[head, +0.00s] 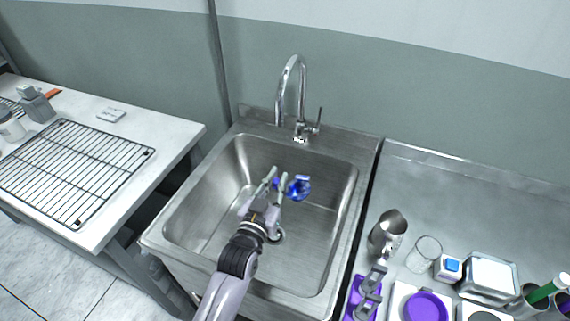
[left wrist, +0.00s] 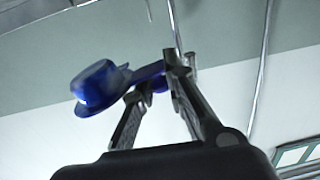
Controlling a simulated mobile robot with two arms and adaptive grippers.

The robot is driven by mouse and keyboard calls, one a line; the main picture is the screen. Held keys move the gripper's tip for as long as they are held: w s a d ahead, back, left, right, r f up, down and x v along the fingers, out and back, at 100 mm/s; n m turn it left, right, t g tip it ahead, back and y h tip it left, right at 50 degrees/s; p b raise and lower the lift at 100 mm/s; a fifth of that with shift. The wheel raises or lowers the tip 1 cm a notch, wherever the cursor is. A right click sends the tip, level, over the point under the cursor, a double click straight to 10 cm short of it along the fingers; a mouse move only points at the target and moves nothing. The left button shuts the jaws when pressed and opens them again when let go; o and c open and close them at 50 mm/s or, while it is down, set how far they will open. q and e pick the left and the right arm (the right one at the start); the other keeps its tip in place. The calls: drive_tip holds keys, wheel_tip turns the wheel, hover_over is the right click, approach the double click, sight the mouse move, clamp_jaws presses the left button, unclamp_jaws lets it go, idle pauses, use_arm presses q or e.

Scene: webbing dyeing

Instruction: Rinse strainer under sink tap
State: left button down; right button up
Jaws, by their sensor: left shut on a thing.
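The strainer (head: 300,187) is a small glossy blue piece with a bowl-like end and a short handle. My left gripper (head: 277,181) is shut on its handle and holds it above the sink basin (head: 215,225). In the left wrist view the strainer (left wrist: 97,88) sticks out to the left of the fingertips of my left gripper (left wrist: 158,88). The chrome tap (head: 290,85) arches over the back of the sink, with its lever (head: 319,120) at the right. I see no water running.
A wire rack (head: 75,165) lies on the white table at the left. On the steel counter at the right stand a metal jug (head: 388,230), a clear glass (head: 424,254), a purple round piece (head: 426,306) and several small containers. The basin looks otherwise empty.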

use_arm(q)
drive_tip(key=w+a+f+b, duration=0.1)
drive_tip(key=w+a+b, duration=0.1)
drive_tip(key=w+b, duration=0.3)
drive_tip(key=w+a+f+b, duration=0.1)
drive_tip(key=w+b, duration=0.4)
drive_tip(key=w, duration=0.5)
drive_tip(key=shift+a+m+h, duration=0.3)
drive_tip(key=shift+a, duration=0.25)
use_arm(e)
wheel_tip(320, 180, down, 10)
drive_tip(key=shift+d+r, duration=0.15)
drive_tip(key=shift+r, duration=0.05)
use_arm(q)
drive_tip(key=s+d+p, duration=0.3)
drive_tip(key=s+p, duration=0.2)
drive_tip(key=s, duration=0.2)
drive_tip(key=shift+d+p, duration=0.35)
drive_tip(key=shift+d, duration=0.05)
use_arm(e)
drive_tip(key=shift+r, duration=2.75)
